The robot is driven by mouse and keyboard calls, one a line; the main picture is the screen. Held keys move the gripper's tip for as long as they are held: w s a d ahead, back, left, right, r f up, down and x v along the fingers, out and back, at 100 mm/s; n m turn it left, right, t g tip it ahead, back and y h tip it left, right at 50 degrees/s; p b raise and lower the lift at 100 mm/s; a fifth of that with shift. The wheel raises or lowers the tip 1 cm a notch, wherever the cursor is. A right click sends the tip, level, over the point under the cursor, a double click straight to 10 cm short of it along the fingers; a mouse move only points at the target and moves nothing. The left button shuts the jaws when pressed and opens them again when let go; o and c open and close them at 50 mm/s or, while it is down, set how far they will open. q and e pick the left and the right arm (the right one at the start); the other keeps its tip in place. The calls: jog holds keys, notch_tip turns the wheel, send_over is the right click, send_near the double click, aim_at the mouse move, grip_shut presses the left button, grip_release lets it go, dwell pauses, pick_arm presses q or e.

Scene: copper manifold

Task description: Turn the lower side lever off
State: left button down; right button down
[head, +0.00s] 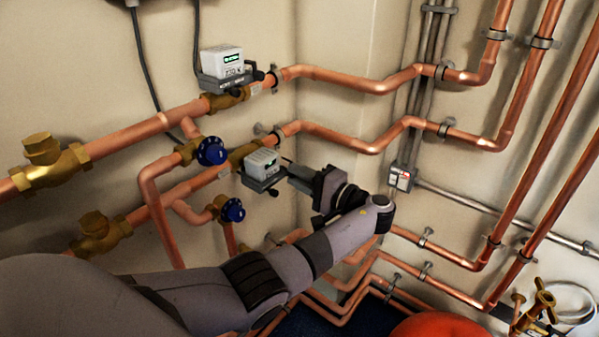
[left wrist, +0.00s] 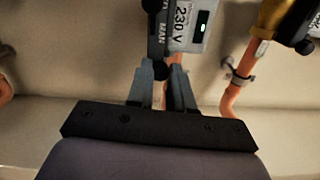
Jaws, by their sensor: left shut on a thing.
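The lower actuator, a grey-white box (head: 262,163) with a small green light, sits on the lower copper pipe in the head view. In the left wrist view its box (left wrist: 196,27) is marked 230 V and MAN. My left gripper (head: 286,168) reaches its right side in the head view. In the left wrist view the fingers of the left gripper (left wrist: 162,78) are shut on the dark side lever (left wrist: 159,70) beside the box. The fingers hide part of the lever, so its exact angle is unclear. My right gripper is not in view.
A similar upper actuator (head: 222,62) sits on the pipe above. Blue valve knobs (head: 212,151) and brass fittings are to the left. Copper pipes and a grey junction box (head: 401,178) are to the right. An orange-red round object (head: 438,327) is at the bottom.

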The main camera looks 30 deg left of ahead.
pick_arm(q)
jog(key=shift+m+p, duration=0.95)
jog(key=shift+m, duration=2.95)
jog(key=c, duration=1)
grip_release()
jog(key=shift+d, duration=0.15)
jog(key=d, duration=0.2)
jog(key=d+b, duration=0.1)
jog(key=d, duration=0.1)
jog(key=d+b, duration=0.1)
jog(key=d, duration=0.2)
jog(key=shift+s, duration=0.25)
